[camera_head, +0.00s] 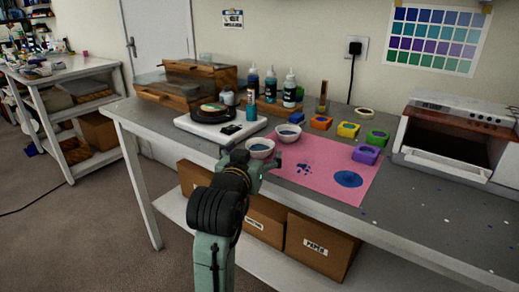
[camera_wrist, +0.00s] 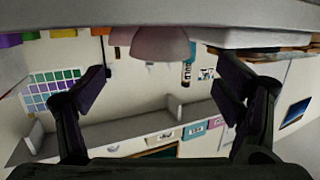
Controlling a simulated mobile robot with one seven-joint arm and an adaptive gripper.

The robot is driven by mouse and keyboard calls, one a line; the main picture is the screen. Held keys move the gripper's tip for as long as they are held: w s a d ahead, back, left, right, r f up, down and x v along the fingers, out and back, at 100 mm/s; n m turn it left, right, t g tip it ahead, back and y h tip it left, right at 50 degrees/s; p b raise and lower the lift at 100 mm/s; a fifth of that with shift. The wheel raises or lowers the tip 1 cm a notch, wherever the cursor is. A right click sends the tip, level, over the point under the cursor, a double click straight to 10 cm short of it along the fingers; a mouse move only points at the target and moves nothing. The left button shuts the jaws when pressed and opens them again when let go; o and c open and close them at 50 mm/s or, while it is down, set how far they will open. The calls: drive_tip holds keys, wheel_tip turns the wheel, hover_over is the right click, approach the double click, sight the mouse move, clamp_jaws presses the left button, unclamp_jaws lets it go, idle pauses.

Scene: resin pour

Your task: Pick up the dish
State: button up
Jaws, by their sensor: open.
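Two small pale dishes stand near the table's front edge. The nearer dish (camera_head: 260,147) is beside the left edge of the pink mat (camera_head: 325,170); the other dish (camera_head: 288,132) stands behind it, to the right. My gripper (camera_head: 256,168) is open at the table's front edge, just in front of the nearer dish, and hides part of its lower side. The upside-down wrist view shows a dish (camera_wrist: 160,46) beyond and between my spread fingers (camera_wrist: 163,84), with nothing held. A second rounded form behind it is partly covered.
A white scale (camera_head: 205,129) with a dark round item is left of the dishes. Bottles (camera_head: 289,90) stand behind. Colored molds (camera_head: 348,130) line the mat's back and right. A toaster-oven-like machine (camera_head: 455,140) is at right. Boxes (camera_head: 320,246) sit on the shelf below.

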sight(262, 140)
drive_tip(key=shift+p+x, duration=0.75)
drive_tip(key=shift+x, duration=2.75)
drive_tip(key=shift+a, duration=0.1)
drive_tip(key=shift+c, duration=0.6)
drive_tip(key=c, duration=1.2)
